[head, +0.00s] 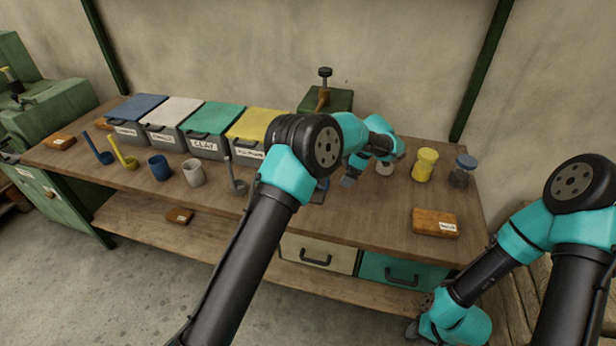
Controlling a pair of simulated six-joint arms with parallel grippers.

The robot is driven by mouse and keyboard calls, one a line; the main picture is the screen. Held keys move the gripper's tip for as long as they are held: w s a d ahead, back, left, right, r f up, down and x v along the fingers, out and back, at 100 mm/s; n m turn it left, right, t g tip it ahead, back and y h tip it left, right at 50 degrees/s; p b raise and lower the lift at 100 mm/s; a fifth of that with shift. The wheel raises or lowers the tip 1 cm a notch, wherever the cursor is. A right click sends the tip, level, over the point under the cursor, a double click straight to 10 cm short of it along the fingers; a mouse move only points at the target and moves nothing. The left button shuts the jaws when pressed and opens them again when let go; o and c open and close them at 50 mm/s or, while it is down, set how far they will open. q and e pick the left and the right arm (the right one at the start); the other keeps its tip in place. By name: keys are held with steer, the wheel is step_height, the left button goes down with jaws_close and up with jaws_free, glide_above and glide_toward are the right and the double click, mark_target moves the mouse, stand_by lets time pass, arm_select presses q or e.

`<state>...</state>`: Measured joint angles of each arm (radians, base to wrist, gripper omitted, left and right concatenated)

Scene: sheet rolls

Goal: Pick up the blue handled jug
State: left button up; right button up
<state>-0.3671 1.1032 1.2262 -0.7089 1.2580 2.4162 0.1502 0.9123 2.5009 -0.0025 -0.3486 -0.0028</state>
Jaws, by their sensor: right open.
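A blue long-handled vessel (104,156) stands at the left of the workbench, its handle rising up and to the left; it is the clearest blue handled thing in view. A blue cup (159,168) with no visible handle stands to its right. A small dark blue patch (321,187) shows beside my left arm, mostly hidden, and I cannot tell what it is. My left gripper (364,172) is over the bench's right half, far from the blue vessel; its jaws are unclear. My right gripper (419,314) is open, low in front of the drawers, and appears empty.
Yellow (128,163) and grey (238,186) handled vessels and a pale cup (193,173) share the bench. Lidded bins (204,146) stand behind.

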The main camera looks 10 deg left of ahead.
arm_select(q)
steer(key=shift+s+a, duration=0.2)
steer(key=shift+a, duration=1.7)
steer(key=shift+s+a, duration=0.15)
steer(key=shift+a, duration=1.7)
steer(key=a, duration=0.4)
steer(key=shift+s+a+f, duration=0.1)
steer(key=shift+s+a, duration=0.1)
steer(key=shift+a, duration=0.15)
steer(key=shift+a+f, duration=0.1)
steer(key=shift+f, duration=0.4)
steer(key=c, duration=0.9)
